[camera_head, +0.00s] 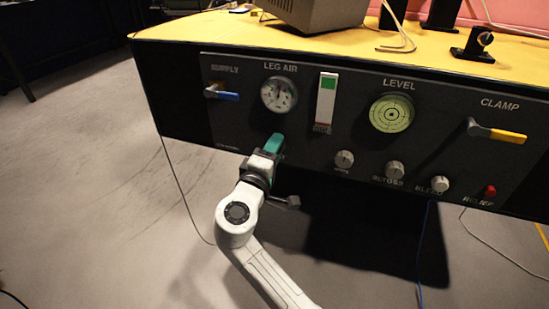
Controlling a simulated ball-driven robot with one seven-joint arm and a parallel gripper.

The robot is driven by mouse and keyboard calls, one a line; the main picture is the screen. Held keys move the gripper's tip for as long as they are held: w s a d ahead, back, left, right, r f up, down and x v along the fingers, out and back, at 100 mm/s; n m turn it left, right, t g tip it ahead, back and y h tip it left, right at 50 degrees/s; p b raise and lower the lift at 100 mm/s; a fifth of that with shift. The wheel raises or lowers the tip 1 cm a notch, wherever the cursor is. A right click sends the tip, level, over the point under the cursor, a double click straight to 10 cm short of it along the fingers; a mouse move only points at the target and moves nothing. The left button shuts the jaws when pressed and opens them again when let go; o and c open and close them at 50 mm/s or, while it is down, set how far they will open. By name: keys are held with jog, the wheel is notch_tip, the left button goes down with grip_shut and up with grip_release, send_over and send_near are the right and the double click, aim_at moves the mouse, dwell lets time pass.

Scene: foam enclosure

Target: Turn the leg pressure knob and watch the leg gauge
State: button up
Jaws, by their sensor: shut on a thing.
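The leg gauge (279,95) is a round white dial under the label LEG AIR, on the left half of the dark panel. Its face is clear of my arm, but the needle reading is too small to tell. My gripper (274,144) has green fingers and reaches up to the panel just below this gauge. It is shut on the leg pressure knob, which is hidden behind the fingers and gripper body.
A blue-handled supply lever (226,95) is left of the gauge. A strip indicator (326,98), a green level dial (391,113), a grey knob (344,160), a yellow clamp lever (500,133) and a red knob (489,191) are to the right. Cables hang below.

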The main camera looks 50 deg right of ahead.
jog(key=shift+f+m+b, duration=0.15)
jog(key=shift+m+b, duration=0.25)
jog(key=shift+m, duration=0.2)
jog(key=o, duration=1.1)
jog(key=shift+c, duration=0.2)
jog(key=p+v, duration=0.2)
jog(key=v, duration=0.8)
jog(key=shift+a, duration=0.45)
jog(key=shift+s, duration=0.1)
